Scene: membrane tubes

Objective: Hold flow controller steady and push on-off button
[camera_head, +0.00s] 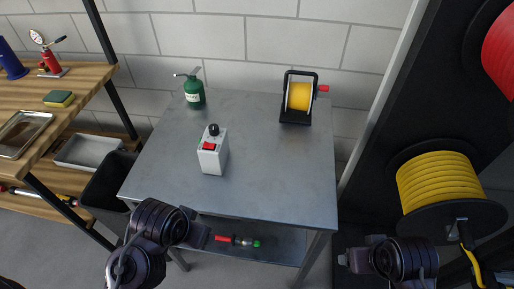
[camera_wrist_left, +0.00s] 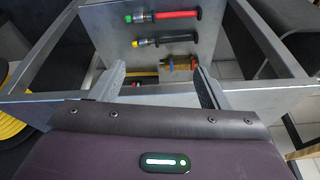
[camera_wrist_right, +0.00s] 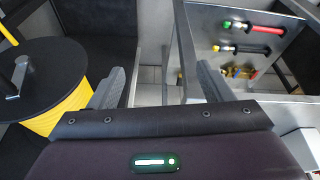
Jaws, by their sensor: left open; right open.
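The flow controller (camera_head: 213,157) is a white-grey box standing upright on the metal table (camera_head: 262,185). It has a red on-off button (camera_head: 209,146) on its upper face and a black knob (camera_head: 214,130) on top. My left gripper (camera_head: 199,236) is in front of the table's front edge, apart from the controller; its open, empty fingers show in the left wrist view (camera_wrist_left: 160,82). My right gripper (camera_head: 345,259) is right of the table's front right corner; its open, empty fingers show in the right wrist view (camera_wrist_right: 160,85).
A green oil can (camera_head: 194,92) and a black reel with yellow tubing (camera_head: 299,97) stand at the table's back. Tools lie on the lower shelf (camera_head: 285,246). A wooden shelf stands left, large spools (camera_head: 440,182) right. The tabletop around the controller is clear.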

